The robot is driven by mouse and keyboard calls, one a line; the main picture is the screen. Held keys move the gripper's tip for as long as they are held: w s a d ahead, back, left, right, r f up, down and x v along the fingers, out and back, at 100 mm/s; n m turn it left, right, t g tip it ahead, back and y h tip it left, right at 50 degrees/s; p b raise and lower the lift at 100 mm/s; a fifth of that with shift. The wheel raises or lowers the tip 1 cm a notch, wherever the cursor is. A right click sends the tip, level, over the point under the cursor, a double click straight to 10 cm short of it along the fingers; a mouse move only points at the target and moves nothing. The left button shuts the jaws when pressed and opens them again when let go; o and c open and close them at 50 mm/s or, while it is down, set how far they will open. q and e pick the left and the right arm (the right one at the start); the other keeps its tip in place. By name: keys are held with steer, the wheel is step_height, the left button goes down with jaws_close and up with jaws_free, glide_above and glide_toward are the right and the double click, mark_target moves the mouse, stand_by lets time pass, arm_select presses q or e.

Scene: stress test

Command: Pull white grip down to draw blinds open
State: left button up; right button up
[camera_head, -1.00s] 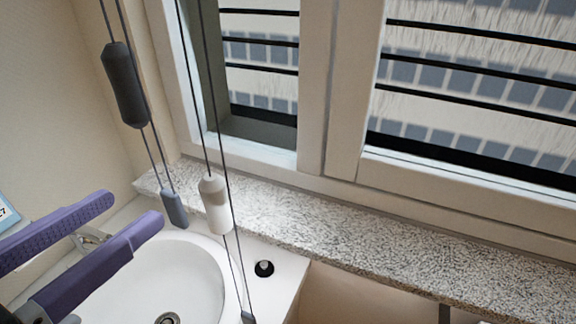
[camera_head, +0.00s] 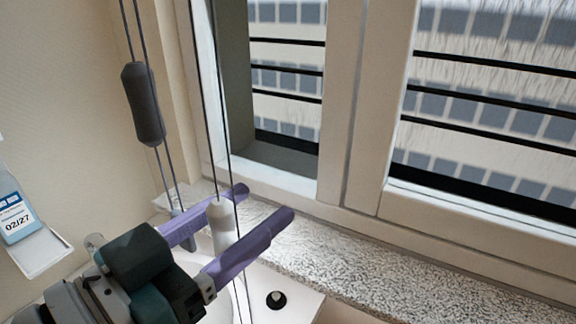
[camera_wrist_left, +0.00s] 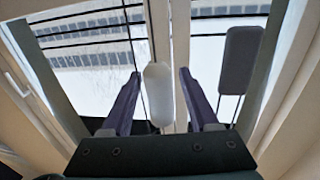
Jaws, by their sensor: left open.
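The white grip (camera_head: 222,224) hangs on a pair of dark cords in front of the window. In the wrist view the white grip (camera_wrist_left: 158,92) shows between the two purple fingers. My left gripper (camera_head: 240,208) is open, with one finger on each side of the grip. In the wrist view my left gripper (camera_wrist_left: 159,75) shows a gap between the grip and the right finger; whether the left finger touches it I cannot tell. My right gripper is not in view.
A dark grey grip (camera_head: 144,104) hangs on cords to the left, with a small grey weight (camera_head: 181,228) below. A speckled stone sill (camera_head: 350,262) runs under the window. A bottle (camera_head: 14,212) stands on a wall shelf at left.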

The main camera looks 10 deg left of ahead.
arm_select(q)
steer(key=shift+w+d, duration=0.1)
steer(key=shift+w, duration=0.1)
steer(key=shift+c, duration=0.2)
jaws_close()
stand_by(1.2)
